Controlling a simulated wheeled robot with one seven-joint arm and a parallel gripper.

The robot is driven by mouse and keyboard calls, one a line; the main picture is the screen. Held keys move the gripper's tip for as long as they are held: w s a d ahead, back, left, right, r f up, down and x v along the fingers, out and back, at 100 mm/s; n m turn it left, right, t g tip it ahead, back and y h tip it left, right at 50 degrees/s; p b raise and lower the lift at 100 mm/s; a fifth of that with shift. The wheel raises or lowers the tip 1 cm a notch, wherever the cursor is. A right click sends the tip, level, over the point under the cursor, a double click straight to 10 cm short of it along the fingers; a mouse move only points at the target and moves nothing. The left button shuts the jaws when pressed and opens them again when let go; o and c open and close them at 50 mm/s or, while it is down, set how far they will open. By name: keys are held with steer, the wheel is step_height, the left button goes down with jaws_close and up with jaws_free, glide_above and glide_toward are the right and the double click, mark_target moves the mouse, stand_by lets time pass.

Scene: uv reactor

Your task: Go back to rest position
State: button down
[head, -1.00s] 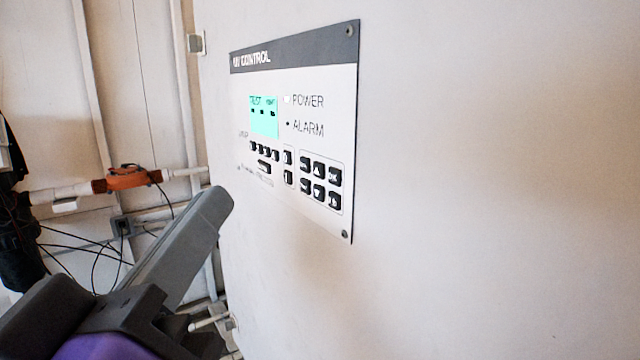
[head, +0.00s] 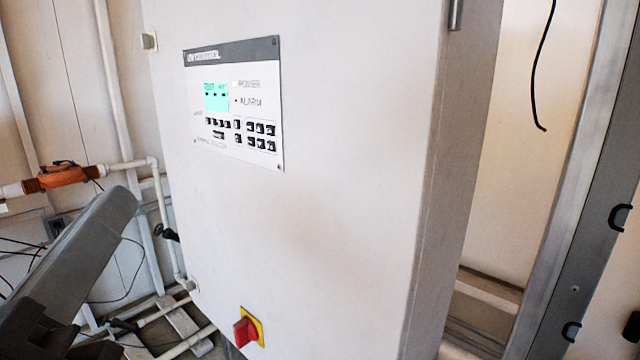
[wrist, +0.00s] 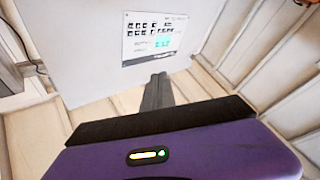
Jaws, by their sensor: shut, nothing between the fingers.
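My gripper (head: 122,203) is at the lower left of the head view, a long grey pair of fingers pointing up and to the right. It is shut and empty. In the wrist view my gripper (wrist: 158,78) points toward the cabinet, its fingers together. It stands left of the white control cabinet (head: 330,200) and appears apart from it. The cabinet carries a control panel (head: 232,150) with a lit cyan screen, POWER and ALARM labels and rows of black keys. The panel shows upside down in the wrist view (wrist: 135,50).
A red rotary switch (head: 246,331) on a yellow plate is low on the cabinet front. White pipes with an orange fitting (head: 62,176) run along the left wall. Thin black cables hang there. A metal frame post (head: 575,200) stands at the right.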

steer(key=s+a+r+n+t+y, duration=0.1)
steer(key=s+a+r+n+y, duration=0.15)
steer(key=a+y, duration=0.3)
step_height(320, 180, down, 5)
steer(key=n+g+y, duration=0.2)
steer(key=n+y, duration=0.2)
steer(key=y, duration=0.2)
steer(key=d+f+m+g, duration=0.1)
steer(key=d+f, duration=0.5)
steer(key=f, duration=0.4)
steer(key=d+f+m+g, duration=0.1)
steer(key=d+f, duration=0.5)
steer(key=f, duration=0.3)
steer(key=s+d+f+m+h, duration=0.3)
steer(key=d+f, duration=0.3)
steer(key=d, duration=0.2)
steer(key=s+d+f+m+h, duration=0.3)
steer(key=d+f, duration=0.3)
steer(key=d, duration=0.3)
steer(key=s+d+f+m+g+h, duration=0.3)
steer(key=s+d+f+h, duration=0.3)
steer(key=s+d, duration=0.5)
steer(key=shift+s+f+m+g, duration=0.3)
steer(key=shift+s+f+m, duration=0.35)
steer(key=shift+s+f, duration=0.25)
